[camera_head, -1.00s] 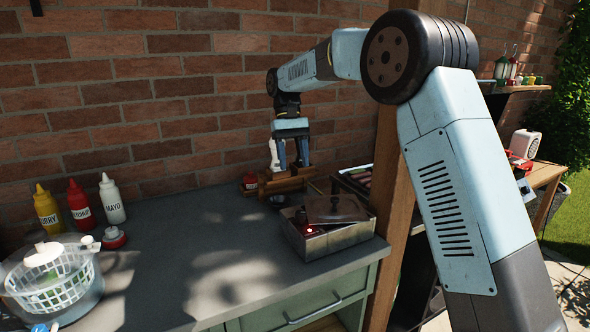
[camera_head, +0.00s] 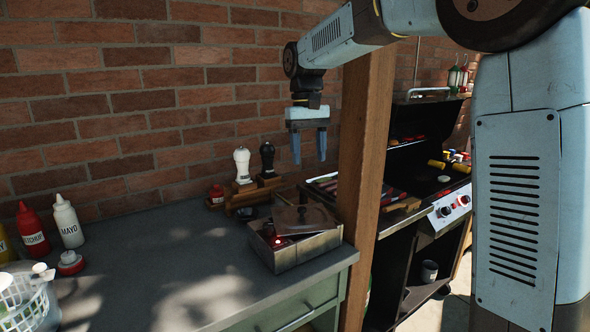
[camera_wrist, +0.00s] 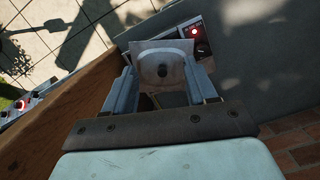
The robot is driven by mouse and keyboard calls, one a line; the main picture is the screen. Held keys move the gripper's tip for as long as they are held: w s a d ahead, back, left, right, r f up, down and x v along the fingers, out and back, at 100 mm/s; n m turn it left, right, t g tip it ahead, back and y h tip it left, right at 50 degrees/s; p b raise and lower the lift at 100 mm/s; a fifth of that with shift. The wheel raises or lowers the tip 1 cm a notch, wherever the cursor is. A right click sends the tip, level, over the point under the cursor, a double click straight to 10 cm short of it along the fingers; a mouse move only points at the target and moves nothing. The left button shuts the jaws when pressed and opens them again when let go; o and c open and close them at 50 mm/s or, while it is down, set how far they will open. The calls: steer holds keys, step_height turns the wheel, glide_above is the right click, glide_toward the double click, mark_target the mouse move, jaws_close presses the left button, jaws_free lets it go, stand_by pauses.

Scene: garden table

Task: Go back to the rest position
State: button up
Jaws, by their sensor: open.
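My gripper (camera_head: 309,147) hangs in the air in the head view, pointing down with its two blue fingers apart and nothing between them. It is above the metal box and just left of the wooden post. In the wrist view my gripper (camera_wrist: 164,80) is also open, with the lid on the box below showing between the fingers.
A metal box (camera_head: 290,257) with a lid (camera_head: 305,218) stands on the grey counter (camera_head: 170,265). White (camera_head: 242,166) and black (camera_head: 267,160) mills stand in a wooden rack behind it. A wooden post (camera_head: 363,150) rises close right, before an open grill (camera_head: 432,215). Sauce bottles (camera_head: 67,222) stand left.

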steer(key=s+d+f+m+t, duration=0.2)
steer(key=s+d+t, duration=0.1)
steer(key=s+d, duration=0.7)
steer(key=s+d+f+m+t, duration=0.1)
steer(key=s+d+f+t, duration=0.2)
steer(key=s+d, duration=0.7)
steer(key=s+t, duration=0.1)
steer(key=s, duration=0.5)
steer(key=shift+d+m+y, duration=0.25)
steer(key=shift+m+y, duration=0.05)
steer(key=shift+m, duration=0.1)
